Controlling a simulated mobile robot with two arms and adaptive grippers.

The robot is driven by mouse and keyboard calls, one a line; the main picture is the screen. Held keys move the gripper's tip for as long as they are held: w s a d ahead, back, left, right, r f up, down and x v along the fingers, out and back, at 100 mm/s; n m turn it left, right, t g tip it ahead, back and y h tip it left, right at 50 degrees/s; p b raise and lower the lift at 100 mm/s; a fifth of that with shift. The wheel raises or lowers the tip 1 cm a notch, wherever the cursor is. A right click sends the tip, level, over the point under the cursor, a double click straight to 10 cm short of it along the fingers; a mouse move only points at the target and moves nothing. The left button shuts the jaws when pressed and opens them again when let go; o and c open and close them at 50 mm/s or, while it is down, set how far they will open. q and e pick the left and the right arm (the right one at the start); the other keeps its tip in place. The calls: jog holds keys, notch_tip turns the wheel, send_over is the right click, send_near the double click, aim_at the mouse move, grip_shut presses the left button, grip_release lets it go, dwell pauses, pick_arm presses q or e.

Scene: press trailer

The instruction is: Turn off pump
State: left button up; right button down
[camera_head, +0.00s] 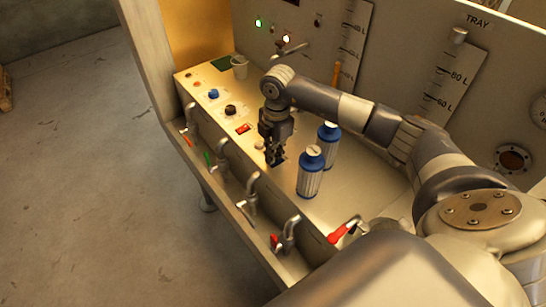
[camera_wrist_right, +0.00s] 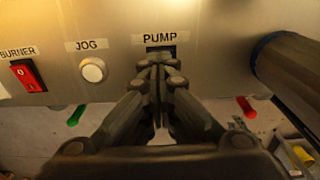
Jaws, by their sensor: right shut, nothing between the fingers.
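In the right wrist view, the PUMP label (camera_wrist_right: 160,38) is on the metal panel. A dark switch (camera_wrist_right: 154,49) sits just below it, and my fingertips hide most of it, so its position cannot be read. My right gripper (camera_wrist_right: 163,66) is shut and empty, its tips at the switch; whether they touch it I cannot tell. In the head view, my right gripper (camera_head: 276,158) points down at the panel, left of the blue-capped bottles. My left gripper is not in view.
The red BURNER switch (camera_wrist_right: 28,75) and white JOG button (camera_wrist_right: 93,69) lie left of my fingers. Two blue-capped bottles, the near one (camera_head: 311,175) and the far one (camera_head: 328,140), stand close to the right. Several taps line the trough, and a cup (camera_head: 239,67) stands farther back.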

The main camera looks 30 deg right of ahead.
jog(key=shift+s+d+f, duration=0.1)
jog(key=shift+s+f, duration=0.05)
jog(key=shift+f, duration=0.25)
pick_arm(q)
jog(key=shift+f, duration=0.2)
pick_arm(e)
jog(key=shift+d+r, duration=0.15)
jog(key=shift+d, duration=0.7)
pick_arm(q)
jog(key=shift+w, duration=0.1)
